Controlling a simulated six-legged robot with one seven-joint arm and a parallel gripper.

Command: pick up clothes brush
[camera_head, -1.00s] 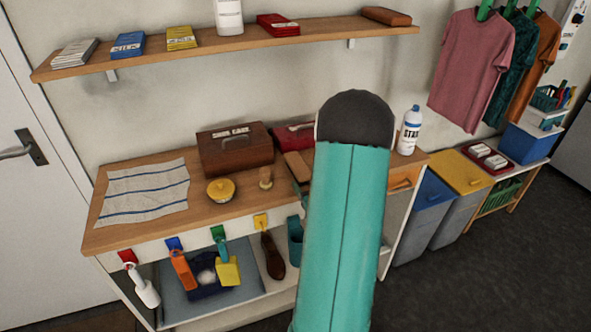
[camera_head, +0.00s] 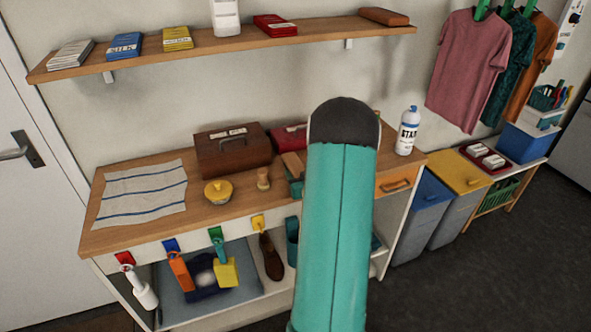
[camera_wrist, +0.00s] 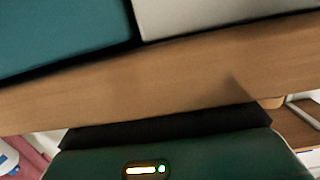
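I cannot say for sure which thing is the clothes brush. A brown, block-shaped thing (camera_head: 385,16) lies at the right end of the upper shelf. A small upright wooden-handled brush (camera_head: 263,178) stands on the worktop beside a yellow-lidded tin. Another brown block (camera_head: 292,163) lies further right, partly behind my teal arm. My gripper's fingers are hidden behind my arm in the head view. The wrist view shows a dark green housing (camera_wrist: 165,160) with a small light, probably mine, below a wooden edge. No fingertips or held thing can be made out there.

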